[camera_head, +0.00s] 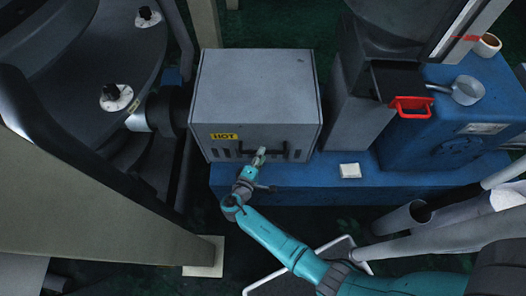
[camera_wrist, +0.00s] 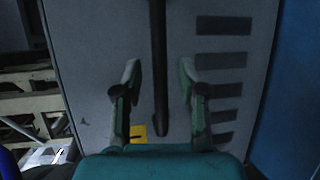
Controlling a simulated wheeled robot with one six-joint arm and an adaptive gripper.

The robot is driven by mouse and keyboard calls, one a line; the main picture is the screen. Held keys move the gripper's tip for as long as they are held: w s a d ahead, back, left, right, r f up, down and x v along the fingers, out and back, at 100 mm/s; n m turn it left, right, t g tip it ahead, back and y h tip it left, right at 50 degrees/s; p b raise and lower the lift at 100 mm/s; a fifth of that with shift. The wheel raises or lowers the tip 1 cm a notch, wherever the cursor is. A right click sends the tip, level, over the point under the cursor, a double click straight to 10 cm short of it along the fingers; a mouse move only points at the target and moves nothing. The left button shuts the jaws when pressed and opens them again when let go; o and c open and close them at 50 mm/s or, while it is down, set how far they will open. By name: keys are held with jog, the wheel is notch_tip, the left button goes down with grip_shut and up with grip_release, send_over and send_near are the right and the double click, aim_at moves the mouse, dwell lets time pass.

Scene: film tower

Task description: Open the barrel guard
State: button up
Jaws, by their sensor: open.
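The barrel guard (camera_head: 256,88) is a grey box with a yellow HOT label (camera_head: 224,137) and dark vent slots on its front; it sits shut on the blue machine base. A black bar handle (camera_head: 278,154) runs across its front. My gripper (camera_head: 259,157) is at the handle, in front of the guard. In the wrist view my gripper (camera_wrist: 160,78) is open, with one finger on each side of the handle (camera_wrist: 158,50). Gaps show between the fingers and the bar. The guard's front face (camera_wrist: 95,60) fills most of that view.
A dark round machine with knobs (camera_head: 115,97) stands at the left, behind a beige post. A white block (camera_head: 350,170) lies on the blue base (camera_head: 300,182). Grey pipes (camera_head: 440,232) lie at lower right.

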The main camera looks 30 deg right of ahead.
jog(key=shift+x, duration=1.15)
grip_shut()
